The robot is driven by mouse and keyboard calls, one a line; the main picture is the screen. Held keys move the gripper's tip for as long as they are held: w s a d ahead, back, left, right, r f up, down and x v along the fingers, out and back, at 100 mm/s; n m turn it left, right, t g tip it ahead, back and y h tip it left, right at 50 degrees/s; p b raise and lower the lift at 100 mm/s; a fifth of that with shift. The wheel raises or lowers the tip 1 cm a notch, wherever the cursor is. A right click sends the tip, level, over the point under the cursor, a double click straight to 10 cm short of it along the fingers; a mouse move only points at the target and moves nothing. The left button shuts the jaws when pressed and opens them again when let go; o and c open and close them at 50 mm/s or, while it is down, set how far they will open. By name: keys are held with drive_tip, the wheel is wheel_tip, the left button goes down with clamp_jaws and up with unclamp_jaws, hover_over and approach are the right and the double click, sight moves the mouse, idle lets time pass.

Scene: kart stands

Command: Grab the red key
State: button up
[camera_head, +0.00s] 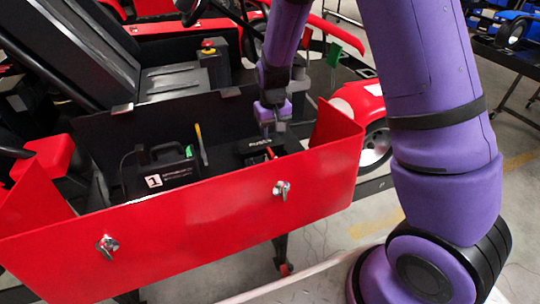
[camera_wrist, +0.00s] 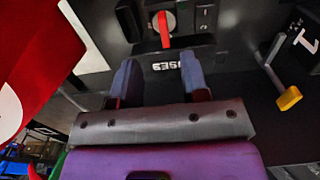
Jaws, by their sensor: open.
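The red key (camera_wrist: 165,28) sits upright on a round grey switch on a black box (camera_wrist: 190,35) in the wrist view. In the head view the key is a small red spot (camera_head: 270,153) on the black box (camera_head: 252,147), inside the red tray at the kart's side. My gripper (camera_head: 272,120) is above that box in the head view. The key is beyond the fingertips, roughly in line with the gap. White letters on the box show between the fingers.
The red tray (camera_head: 200,220) has raised walls and two metal latches. A black case (camera_head: 165,172) marked 1 stands in its left part. A yellow-ended lever (camera_wrist: 289,98) stands near the box. The kart's seat and red emergency button (camera_head: 208,44) are behind.

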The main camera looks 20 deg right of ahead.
sight(271, 152)
drive_tip(key=shift+w+a+f, duration=0.1)
drive_tip(key=shift+a+f, duration=0.05)
drive_tip(key=shift+f, duration=1.95)
drive_tip(key=shift+a+f, duration=0.1)
drive_tip(key=shift+f, duration=2)
clamp_jaws()
